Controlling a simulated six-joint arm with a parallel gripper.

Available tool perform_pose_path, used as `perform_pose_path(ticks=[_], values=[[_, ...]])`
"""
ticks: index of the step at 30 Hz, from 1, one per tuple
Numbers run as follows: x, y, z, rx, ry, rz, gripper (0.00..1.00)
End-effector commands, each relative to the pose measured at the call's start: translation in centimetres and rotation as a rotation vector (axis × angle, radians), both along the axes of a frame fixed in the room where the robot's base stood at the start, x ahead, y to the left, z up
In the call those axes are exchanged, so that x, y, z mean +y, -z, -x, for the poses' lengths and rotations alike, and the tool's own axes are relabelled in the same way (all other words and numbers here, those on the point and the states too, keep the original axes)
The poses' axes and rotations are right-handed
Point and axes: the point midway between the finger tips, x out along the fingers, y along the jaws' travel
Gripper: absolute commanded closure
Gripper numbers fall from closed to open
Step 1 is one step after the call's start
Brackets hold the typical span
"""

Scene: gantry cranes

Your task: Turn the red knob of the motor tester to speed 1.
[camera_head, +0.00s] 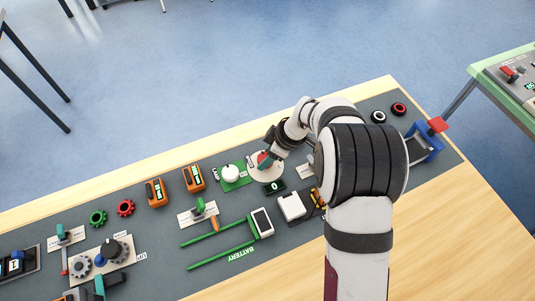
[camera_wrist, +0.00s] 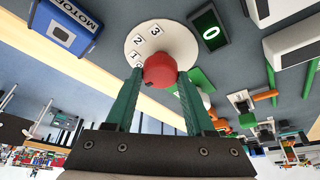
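The red knob (camera_wrist: 160,71) sits on a round white dial (camera_wrist: 133,47) marked with numbers, of which 1, 2 and 3 can be read in the wrist view. My gripper (camera_wrist: 160,80) has its two green fingers on either side of the knob, and they appear to touch its sides. A small display (camera_wrist: 209,32) beside the dial reads 0, and it also shows in the head view (camera_head: 275,187). In the head view the dial (camera_head: 268,174) is partly covered by my gripper (camera_head: 265,161). The knob's pointer direction is not clear.
A blue box marked MOTOR (camera_wrist: 66,25) stands near the dial. In the head view a white knob on a green plate (camera_head: 231,174) is left of the dial, with orange boxes (camera_head: 194,178) further left. A white block (camera_head: 291,206) lies just below the display.

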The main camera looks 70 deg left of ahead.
Motion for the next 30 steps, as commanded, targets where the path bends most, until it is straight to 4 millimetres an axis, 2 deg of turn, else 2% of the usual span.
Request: perform_pose_path(ticks=[1, 6, 8, 17, 30], values=[[0.0, -0.01, 0.0, 0.0, 0.0, 0.0, 0.61], [-0.01, -0.02, -0.01, 0.0, 0.0, 0.0, 0.91], [-0.01, -0.03, -0.01, 0.0, 0.0, 0.0, 1.0], [-0.05, -0.04, 0.02, 0.0, 0.053, 0.0, 1.0], [-0.18, -0.06, 0.19, 0.0, 0.373, 0.0, 1.0]])
